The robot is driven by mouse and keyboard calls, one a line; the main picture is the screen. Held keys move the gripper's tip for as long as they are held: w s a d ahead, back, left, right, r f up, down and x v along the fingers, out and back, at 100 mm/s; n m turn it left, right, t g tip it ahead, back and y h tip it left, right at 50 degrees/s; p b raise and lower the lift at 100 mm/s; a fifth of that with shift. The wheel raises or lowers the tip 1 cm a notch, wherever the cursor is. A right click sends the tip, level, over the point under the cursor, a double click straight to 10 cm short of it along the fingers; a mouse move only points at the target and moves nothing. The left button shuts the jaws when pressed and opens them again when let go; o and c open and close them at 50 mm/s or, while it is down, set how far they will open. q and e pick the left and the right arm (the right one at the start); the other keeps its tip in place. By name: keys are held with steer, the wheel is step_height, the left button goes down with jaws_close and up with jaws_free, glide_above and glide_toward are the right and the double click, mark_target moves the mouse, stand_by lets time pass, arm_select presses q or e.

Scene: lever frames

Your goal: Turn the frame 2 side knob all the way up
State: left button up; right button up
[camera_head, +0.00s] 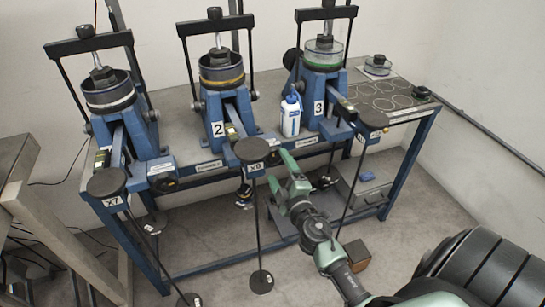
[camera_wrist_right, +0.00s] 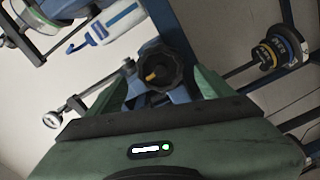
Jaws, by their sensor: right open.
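Frame 2 (camera_head: 222,75) is a blue lever frame with a black top bar and a yellow-banded ring, at the middle of the bench in the head view. My right gripper (camera_head: 280,172) is open and empty, in front of the bench edge, to the right of the x8 disc. In the right wrist view a black lobed knob (camera_wrist_right: 161,66) with an orange mark sits on a blue part. It appears between the open green fingers, and I see no grip on it. I cannot tell how far away it is. No side knob shows clearly on frame 2 in the head view. My left gripper is not in view.
Frame 3 (camera_head: 323,75) is to the right and another blue frame (camera_head: 110,95) to the left. A white bottle (camera_head: 291,115) stands between frames 2 and 3. The x8 disc (camera_head: 251,150) on its rod is close to my gripper. A box (camera_head: 356,255) lies on the floor.

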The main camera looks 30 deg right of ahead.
mark_target(274, 160)
steer(key=shift+a+r+n, duration=0.1)
steer(key=shift+r+n, duration=0.15)
steer(key=shift+n, duration=0.85)
steer(key=shift+s+a+r+n, duration=0.15)
steer(key=shift+s+n, duration=0.05)
steer(key=shift+n, duration=1)
steer(key=w+n, duration=0.2)
steer(key=w+d+n, duration=0.1)
steer(key=w+n, duration=0.1)
steer(key=w+d+f+n, duration=0.1)
steer(key=n, duration=0.1)
steer(key=shift+w+n+b, duration=0.3)
steer(key=shift+w, duration=0.1)
steer(key=shift+w+f, duration=0.15)
jaws_close()
